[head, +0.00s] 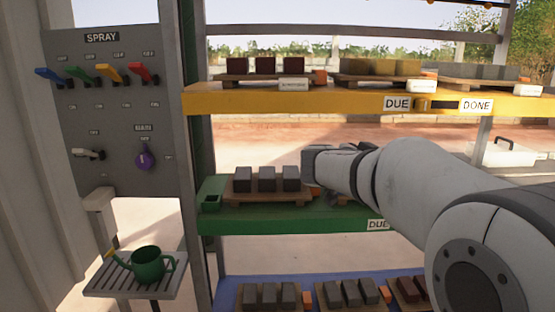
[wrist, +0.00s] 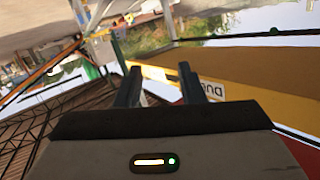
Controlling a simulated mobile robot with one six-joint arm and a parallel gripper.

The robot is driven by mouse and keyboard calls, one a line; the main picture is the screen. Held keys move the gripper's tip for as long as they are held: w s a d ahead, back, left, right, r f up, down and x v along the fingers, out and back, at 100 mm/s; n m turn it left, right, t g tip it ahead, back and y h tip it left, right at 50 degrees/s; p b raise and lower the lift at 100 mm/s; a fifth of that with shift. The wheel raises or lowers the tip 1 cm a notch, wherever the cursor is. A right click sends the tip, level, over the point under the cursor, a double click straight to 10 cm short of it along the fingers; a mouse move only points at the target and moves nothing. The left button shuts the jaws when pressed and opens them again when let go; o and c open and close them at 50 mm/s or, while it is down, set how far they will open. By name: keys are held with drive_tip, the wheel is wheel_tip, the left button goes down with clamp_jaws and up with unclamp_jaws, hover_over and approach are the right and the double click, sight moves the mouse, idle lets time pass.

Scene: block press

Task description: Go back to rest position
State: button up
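My arm reaches in from the right in the head view, with its gripper end (head: 316,165) in front of the rack between the yellow shelf (head: 290,100) and the green shelf (head: 290,221). The fingers cannot be made out there. In the wrist view my gripper (wrist: 160,80) shows two dark fingers apart with nothing between them. The gripper end overlaps the right end of a wooden pallet (head: 270,198) with dark blocks (head: 267,179) on the green shelf; I cannot tell whether they touch.
A grey SPRAY panel (head: 115,182) with coloured levers stands at the left. A green watering can (head: 148,263) sits on a slatted stand (head: 110,290). Pallets of blocks fill the yellow shelf and the blue shelf (head: 230,300). A white box (head: 503,153) stands behind at right.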

drive_tip(key=w+a+r+n+t+y+p, duration=0.1)
drive_tip(key=a+r+n+t+y+p, duration=0.4)
drive_tip(key=r, duration=0.3)
drive_tip(key=s+a+n+y+p, duration=0.4)
drive_tip(key=a+n+y+p, duration=0.15)
drive_tip(key=y+p, duration=0.2)
drive_tip(key=s+f+g+p, duration=0.2)
drive_tip(key=s+g+p, duration=0.1)
drive_tip(key=s, duration=0.5)
drive_tip(key=s+d+f+n+g+p, duration=0.1)
drive_tip(key=s+f+g+p, duration=0.2)
drive_tip(key=s, duration=0.6)
drive_tip(key=s+f+n+g+p, duration=0.1)
drive_tip(key=s+f+g+p, duration=0.2)
drive_tip(key=s+g, duration=0.2)
drive_tip(key=s, duration=0.3)
drive_tip(key=shift+s+d+f+g, duration=0.2)
drive_tip(key=shift+s+d+g, duration=0.1)
drive_tip(key=shift+d, duration=0.1)
